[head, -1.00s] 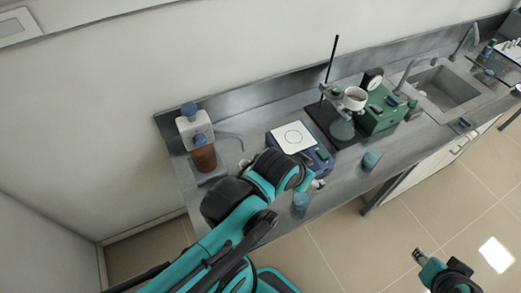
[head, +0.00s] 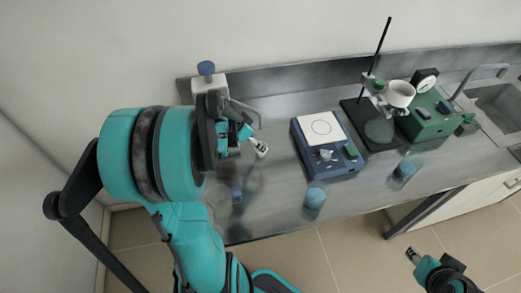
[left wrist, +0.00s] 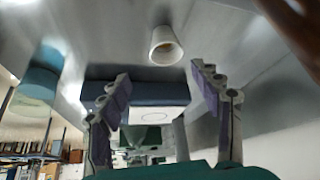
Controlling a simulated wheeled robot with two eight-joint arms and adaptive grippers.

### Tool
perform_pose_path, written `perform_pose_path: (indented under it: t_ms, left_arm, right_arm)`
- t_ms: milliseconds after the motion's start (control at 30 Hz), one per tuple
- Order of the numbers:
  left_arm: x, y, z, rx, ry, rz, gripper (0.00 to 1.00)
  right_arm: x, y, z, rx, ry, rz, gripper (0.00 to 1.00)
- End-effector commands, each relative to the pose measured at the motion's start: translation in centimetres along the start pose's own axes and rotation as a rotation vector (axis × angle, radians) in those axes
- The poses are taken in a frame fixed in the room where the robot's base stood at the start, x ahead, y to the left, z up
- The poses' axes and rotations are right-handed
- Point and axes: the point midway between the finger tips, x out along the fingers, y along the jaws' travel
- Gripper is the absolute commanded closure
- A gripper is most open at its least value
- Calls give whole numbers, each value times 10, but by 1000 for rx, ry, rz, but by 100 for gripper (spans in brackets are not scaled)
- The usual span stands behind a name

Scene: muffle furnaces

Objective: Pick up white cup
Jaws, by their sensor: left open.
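A small white cup (head: 262,150) stands on the grey bench between the bottle at the left and the blue hotplate. In the left wrist view the white cup (left wrist: 166,50) is ahead of my fingers, near the top middle, with clear space between it and both fingers. My left gripper (head: 250,139) is beside the cup in the head view, partly hidden by my arm. In the left wrist view my left gripper (left wrist: 160,76) is open and empty. My right gripper (head: 411,253) is low at the right, away from the bench; its jaw opening is too small to tell.
The blue hotplate (head: 343,163) with a white top is right of the cup. Blue-lidded jars (head: 315,198) stand near the front edge. A stand holds a white bowl (head: 400,93) beside a green device (head: 429,118). A blue-capped bottle (head: 206,70) is behind my left arm.

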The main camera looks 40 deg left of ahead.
Motion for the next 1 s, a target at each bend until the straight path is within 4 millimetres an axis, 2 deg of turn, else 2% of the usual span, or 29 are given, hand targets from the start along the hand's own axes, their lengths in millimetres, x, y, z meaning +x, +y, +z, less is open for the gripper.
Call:
perform_pose_path:
  t_ms: [33, 167, 467, 700, 967, 1000]
  left_arm:
    - [2, -7, 4, 4, 4, 3, 36]
    - [12, -14, 9, 18, 9, 9, 36]
    - [43, -13, 9, 19, 9, 9, 36]
    - [80, -12, 10, 20, 9, 9, 36]
    - [83, -12, 9, 18, 9, 9, 36]
    - [83, -12, 9, 18, 9, 9, 43]
  right_arm:
    - [0, 0, 0, 0, 0, 0, 60]
    - [2, 0, 2, 0, 0, 0, 60]
    - [13, 0, 9, 0, 0, 0, 60]
    - [27, 0, 19, 0, 0, 0, 60]
    - [26, 0, 19, 0, 0, 0, 60]
    - [26, 0, 19, 0, 0, 0, 60]
